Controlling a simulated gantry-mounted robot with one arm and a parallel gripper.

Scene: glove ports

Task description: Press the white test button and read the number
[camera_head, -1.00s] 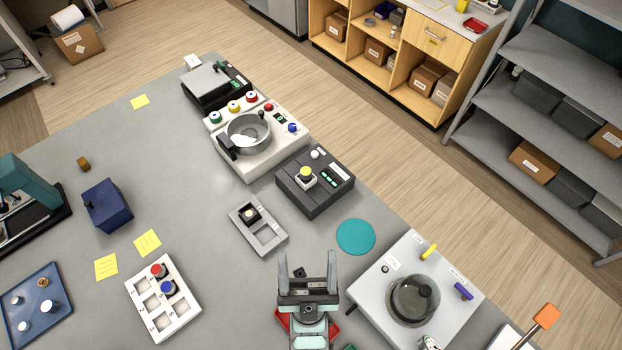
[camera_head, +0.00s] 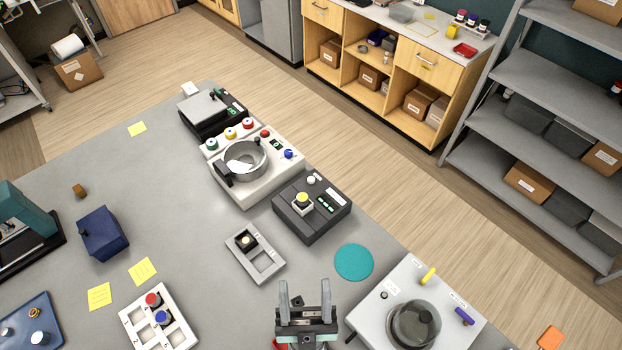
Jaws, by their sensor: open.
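A dark grey box (camera_head: 298,228) stands on the grey bench right of centre. A small white round button (camera_head: 311,181) sits on its top near the far corner, beside a white label. A green-lit display (camera_head: 325,204) is on its top right side; its digits are too small to read. A yellow-topped piece (camera_head: 303,198) stands in a white square holder on the same box. My gripper (camera_head: 305,287) is at the bottom centre with two upright grey fingers apart and nothing between them. It is nearer the camera than the box and apart from it.
A white machine with a round bowl (camera_head: 282,175) adjoins the box at the back left. A light grey unit with a domed lid (camera_head: 385,293) stands right of my gripper.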

